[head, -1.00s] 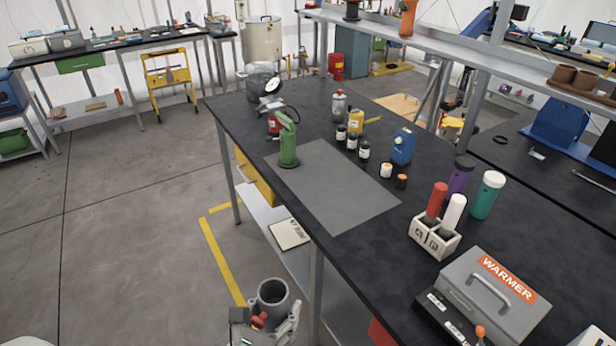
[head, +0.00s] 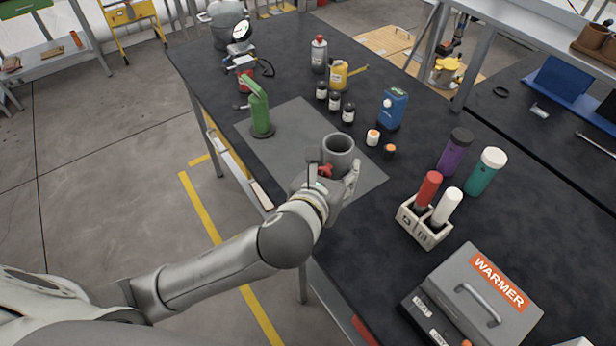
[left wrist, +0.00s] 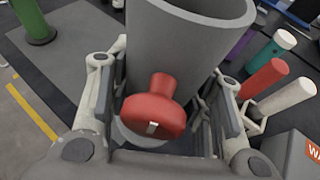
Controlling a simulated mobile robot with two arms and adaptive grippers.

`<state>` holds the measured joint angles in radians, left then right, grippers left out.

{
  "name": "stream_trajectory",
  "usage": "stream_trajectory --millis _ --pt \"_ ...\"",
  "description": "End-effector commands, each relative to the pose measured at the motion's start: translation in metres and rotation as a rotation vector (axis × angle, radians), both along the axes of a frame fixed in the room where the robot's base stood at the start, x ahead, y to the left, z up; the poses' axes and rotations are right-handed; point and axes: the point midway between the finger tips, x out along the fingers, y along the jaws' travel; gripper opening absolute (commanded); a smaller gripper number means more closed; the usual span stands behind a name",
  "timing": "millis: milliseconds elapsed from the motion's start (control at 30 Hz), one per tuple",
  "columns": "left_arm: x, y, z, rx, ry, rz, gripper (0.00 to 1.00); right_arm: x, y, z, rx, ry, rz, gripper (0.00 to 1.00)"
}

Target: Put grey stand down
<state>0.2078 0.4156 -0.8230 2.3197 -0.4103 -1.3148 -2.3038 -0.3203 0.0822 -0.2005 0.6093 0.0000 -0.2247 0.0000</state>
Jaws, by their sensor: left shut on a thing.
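The grey stand (head: 339,150) is an open-topped grey cup shape with a red knob (head: 325,171) on its side. It is over the grey mat (head: 300,125) on the black workbench. My left gripper (head: 336,184) is shut on the stand, with its fingers on either side of it. In the left wrist view the stand (left wrist: 185,45) rises upright between the fingers (left wrist: 160,110), and the red knob (left wrist: 155,105) faces the camera. The stand's base is hidden by the gripper, so I cannot tell whether it touches the mat. My right gripper is not in view.
A green device (head: 258,108) stands on the mat's left part. Small dark bottles (head: 334,101), a blue can (head: 391,108) and orange-lidded jars (head: 373,138) stand behind. A holder (head: 424,232) with red and white tubes and a grey warmer box (head: 478,295) are to the right.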

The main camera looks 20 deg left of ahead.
Motion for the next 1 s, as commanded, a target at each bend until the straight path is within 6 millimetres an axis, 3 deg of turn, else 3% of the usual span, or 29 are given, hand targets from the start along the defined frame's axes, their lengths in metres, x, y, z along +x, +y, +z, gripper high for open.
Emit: stream_trajectory --millis 133,333,500,700,1000 --pt "0.010 0.002 0.002 0.002 0.000 -0.005 0.09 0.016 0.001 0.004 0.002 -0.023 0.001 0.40" --pt "0.041 0.032 -0.017 0.004 0.004 -0.001 0.09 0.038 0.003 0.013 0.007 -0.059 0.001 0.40" --pt "0.073 0.060 -0.035 0.002 0.003 -0.002 0.09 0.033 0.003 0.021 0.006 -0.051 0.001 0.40" --pt "0.094 0.077 -0.072 -0.002 0.003 -0.003 0.09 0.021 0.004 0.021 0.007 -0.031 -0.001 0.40" --pt "0.107 0.088 -0.093 -0.001 0.001 -0.006 0.09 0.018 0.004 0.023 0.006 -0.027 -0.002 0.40"
